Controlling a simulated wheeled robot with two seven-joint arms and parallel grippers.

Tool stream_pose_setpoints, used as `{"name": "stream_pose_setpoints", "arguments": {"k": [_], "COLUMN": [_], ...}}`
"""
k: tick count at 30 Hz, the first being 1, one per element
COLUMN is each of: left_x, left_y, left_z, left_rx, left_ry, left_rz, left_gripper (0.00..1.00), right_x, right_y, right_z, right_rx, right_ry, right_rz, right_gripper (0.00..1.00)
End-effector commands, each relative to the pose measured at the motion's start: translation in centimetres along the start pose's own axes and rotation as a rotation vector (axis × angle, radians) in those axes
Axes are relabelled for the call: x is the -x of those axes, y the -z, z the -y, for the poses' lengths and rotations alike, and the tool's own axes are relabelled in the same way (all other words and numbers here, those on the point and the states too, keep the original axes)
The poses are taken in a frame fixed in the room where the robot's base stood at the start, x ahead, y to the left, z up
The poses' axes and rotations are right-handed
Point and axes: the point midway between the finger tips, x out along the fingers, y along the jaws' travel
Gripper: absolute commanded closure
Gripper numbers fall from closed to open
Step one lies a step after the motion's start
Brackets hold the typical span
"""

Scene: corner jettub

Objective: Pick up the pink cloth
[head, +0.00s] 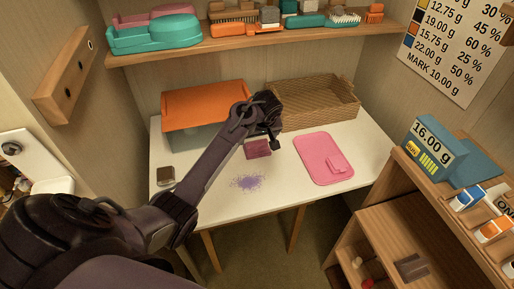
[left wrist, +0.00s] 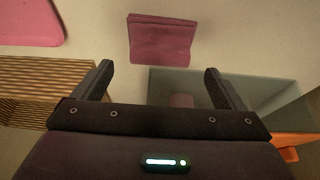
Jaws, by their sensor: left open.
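The pink cloth (head: 258,148), a dull dark pink folded piece, lies on the white table in front of the orange-lidded bin. In the left wrist view the cloth (left wrist: 161,39) shows beyond the fingertips, roughly centred between them and apart from them. My left gripper (head: 268,122) hangs above the table just behind the cloth; in the left wrist view its two fingers (left wrist: 158,72) are spread with nothing between them. The right gripper is not in view.
A wicker basket (head: 325,103) and the orange-lidded bin (head: 180,107) stand behind. Purple specks (head: 247,181) lie in front. A small dark block (head: 166,175) sits left.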

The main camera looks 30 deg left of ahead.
Motion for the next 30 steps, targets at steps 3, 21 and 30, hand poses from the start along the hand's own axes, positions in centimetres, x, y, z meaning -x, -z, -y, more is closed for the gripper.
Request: {"name": "stream_pose_setpoints", "arguments": {"k": [3,21,30], "left_x": [-1.9,-4.0,-4.0], "left_y": [0.2,0.1,0.1], "left_z": [0.1,0.0,0.0], "left_rx": [-0.001,-0.002,-0.002], "left_ry": [0.004,-0.001,-0.001], "left_rz": [0.001,0.0,0.0], "left_gripper": [0.07,0.3,0.56], "right_x": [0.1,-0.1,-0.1], "right_y": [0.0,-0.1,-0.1], "right_z": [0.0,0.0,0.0], "right_rx": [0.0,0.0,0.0], "right_ry": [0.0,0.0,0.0], "right_rz": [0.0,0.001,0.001], "right_gripper": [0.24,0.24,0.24]}}
